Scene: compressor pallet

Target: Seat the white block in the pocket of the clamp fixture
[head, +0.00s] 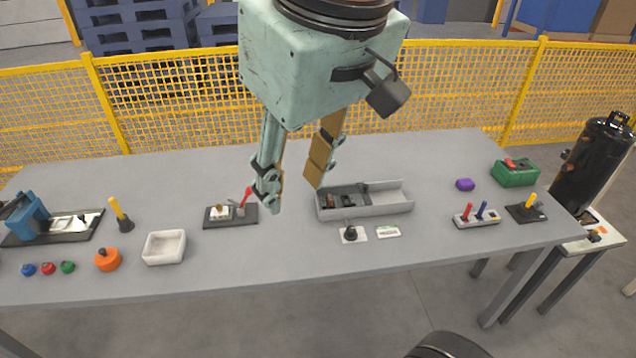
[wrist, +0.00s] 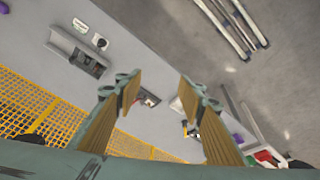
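The clamp fixture (head: 245,217) is a dark base plate with a metal toggle clamp and a raised red handle, left of centre on the table. A small whitish piece (head: 219,211) sits at its left end; I cannot tell whether this is the white block or the pocket's own body. No separate white block can be made out. My gripper (head: 293,194) is open and empty above the table, right of the fixture in the head view.
A white open tray (head: 165,247) stands left of the fixture. A grey channel-shaped tray (head: 390,203) with dark parts is to the right. An orange knob (head: 108,259) and a yellow-handled lever (head: 119,214) are at left. The table behind the fixture is clear; a yellow fence (head: 440,90) runs behind.

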